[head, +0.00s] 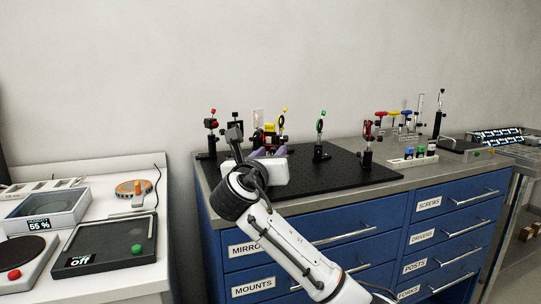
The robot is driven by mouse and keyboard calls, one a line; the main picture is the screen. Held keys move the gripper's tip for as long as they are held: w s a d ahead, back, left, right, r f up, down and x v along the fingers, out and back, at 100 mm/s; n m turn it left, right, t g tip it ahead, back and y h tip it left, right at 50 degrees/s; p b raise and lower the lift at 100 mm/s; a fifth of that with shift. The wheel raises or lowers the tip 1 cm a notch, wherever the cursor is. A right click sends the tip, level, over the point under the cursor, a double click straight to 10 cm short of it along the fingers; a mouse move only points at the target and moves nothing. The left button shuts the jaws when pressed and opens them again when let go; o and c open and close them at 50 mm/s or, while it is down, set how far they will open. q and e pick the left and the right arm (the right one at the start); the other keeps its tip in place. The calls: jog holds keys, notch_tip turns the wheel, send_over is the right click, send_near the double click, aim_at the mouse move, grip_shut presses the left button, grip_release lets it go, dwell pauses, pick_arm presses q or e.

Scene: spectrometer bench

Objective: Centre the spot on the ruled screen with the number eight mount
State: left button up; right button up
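The optical mounts stand on a black breadboard (345,178) on the blue drawer bench. A pale upright plate (258,116) at the back may be the ruled screen; its ruling and any spot are too small to make out. A red-topped mount (211,125) stands at the left, a yellow-ringed mount (282,122) near the middle, a green-ringed mount (320,126) right of it, and a dark red mount (367,131) near the right edge. No number eight is readable. My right gripper (236,142) is over the board's front left, hiding parts behind it; its finger opening is unclear. My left gripper is out of view.
A rack of coloured drivers (395,117) and a white block with coloured caps (412,159) stand right of the board. A white side table (112,162) at the left carries a display box (45,212) and trays. A gap separates the table and bench.

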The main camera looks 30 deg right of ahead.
grip_shut()
jog(key=shift+r+m+p, duration=0.15)
jog(key=shift+m+p, duration=0.55)
jog(key=shift+p, duration=0.5)
jog(key=shift+m+p, duration=0.8)
jog(key=shift+p, duration=0.1)
jog(key=shift+m+p, duration=0.8)
jog(key=shift+f+m+p, duration=0.2)
jog(key=shift+m+p, duration=0.5)
jog(key=shift+m, duration=0.5)
jog(key=shift+m+p, duration=0.4)
jog(key=shift+m, duration=0.6)
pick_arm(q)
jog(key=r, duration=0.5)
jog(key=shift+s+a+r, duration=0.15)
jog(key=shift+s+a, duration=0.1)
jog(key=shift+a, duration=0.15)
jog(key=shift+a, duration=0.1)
pick_arm(e)
jog(key=shift+f+m, duration=0.1)
jog(key=shift+m, duration=0.2)
